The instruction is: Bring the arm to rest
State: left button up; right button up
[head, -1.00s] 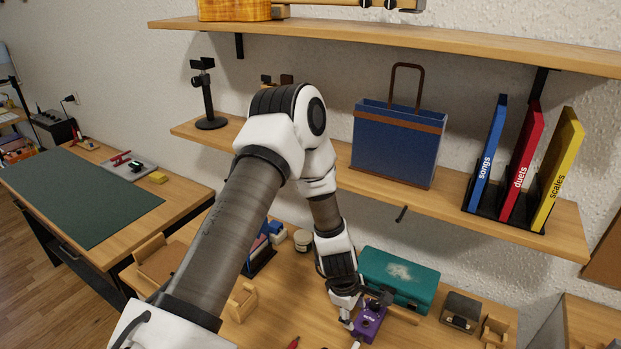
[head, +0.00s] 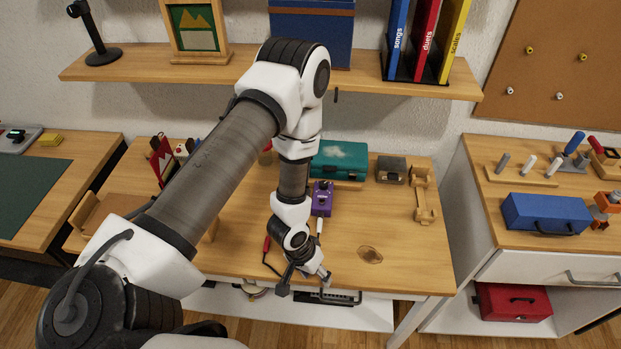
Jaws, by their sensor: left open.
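My left arm comes in from the left and reaches down over the wooden table (head: 400,262). Its gripper (head: 305,291) is open and empty at the table's front edge. A small purple box (head: 322,198) stands on the table just behind the gripper, apart from it. A cable with a red plug (head: 267,243) and a white plug (head: 319,226) lie close to the gripper. My right gripper is not in view.
A teal case (head: 340,159), a dark grey box (head: 390,169) and a wooden stand (head: 424,197) are at the back of the table. A shelf (head: 365,83) hangs above. A cabinet with a blue toolbox (head: 545,214) stands at right.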

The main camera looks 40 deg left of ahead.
pick_arm(q)
jog(key=shift+s+d+m, duration=0.35)
jog(key=shift+s+m, duration=0.05)
jog(key=shift+s, duration=0.1)
jog(key=shift+w+f, duration=0.1)
jog(key=shift+f, duration=0.05)
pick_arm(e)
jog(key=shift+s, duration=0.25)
pick_arm(q)
jog(key=shift+s, duration=0.25)
jog(key=s+a+g+y+b, duration=0.1)
jog(key=s+y+b, duration=0.1)
jog(key=s, duration=0.9)
jog(key=shift+s+a+f+g+y, duration=0.3)
jog(key=shift+s+f+y, duration=0.05)
jog(key=shift+f+y, duration=0.1)
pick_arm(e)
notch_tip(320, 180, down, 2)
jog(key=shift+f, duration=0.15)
